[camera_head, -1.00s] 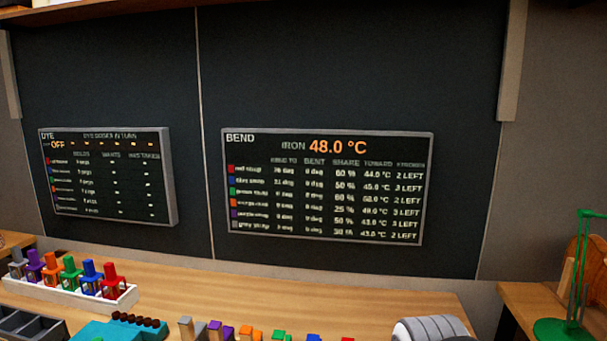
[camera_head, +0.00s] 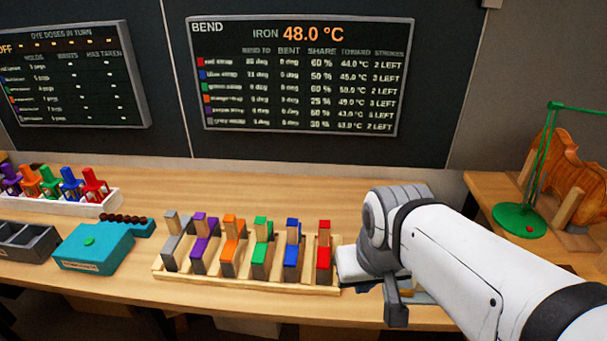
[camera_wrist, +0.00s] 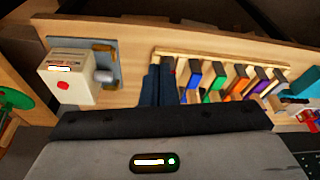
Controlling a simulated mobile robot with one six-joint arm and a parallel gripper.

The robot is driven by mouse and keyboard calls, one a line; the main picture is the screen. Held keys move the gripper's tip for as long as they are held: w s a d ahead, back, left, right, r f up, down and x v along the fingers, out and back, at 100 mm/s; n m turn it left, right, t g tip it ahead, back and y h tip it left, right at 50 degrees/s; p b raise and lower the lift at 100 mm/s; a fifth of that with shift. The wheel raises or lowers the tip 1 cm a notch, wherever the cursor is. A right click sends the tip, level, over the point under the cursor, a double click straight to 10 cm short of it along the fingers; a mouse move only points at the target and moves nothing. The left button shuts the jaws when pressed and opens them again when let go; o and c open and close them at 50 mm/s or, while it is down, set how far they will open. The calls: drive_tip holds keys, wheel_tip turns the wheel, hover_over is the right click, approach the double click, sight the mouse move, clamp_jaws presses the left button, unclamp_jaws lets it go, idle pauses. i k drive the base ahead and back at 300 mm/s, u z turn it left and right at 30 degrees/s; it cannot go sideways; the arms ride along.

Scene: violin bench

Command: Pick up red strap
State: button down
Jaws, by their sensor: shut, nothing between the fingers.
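The red strap (camera_head: 324,250) stands upright at the right end of a wooden rack (camera_head: 250,284) in the head view. Blue, green, orange, purple and grey straps stand in a row to its left. My gripper (camera_wrist: 161,70) is shut and empty, its two dark fingers side by side in the wrist view. They point at the rack's red-strap end, where only a sliver of red shows beside them. In the head view my gripper is just right of the red strap, with its fingertips not clearly visible.
A white box (camera_wrist: 68,84) with a red button and a metal stub stands beside the rack in the wrist view. A teal box (camera_head: 95,248), a dark tray (camera_head: 25,243) and a white holder of coloured pegs (camera_head: 95,207) are left. A green stand (camera_head: 522,220) is right.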

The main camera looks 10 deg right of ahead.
sight(322, 262)
drive_tip(key=k, duration=1.15)
drive_tip(key=u, duration=0.4)
drive_tip(key=i, duration=1.8)
drive_tip(key=z, duration=0.85)
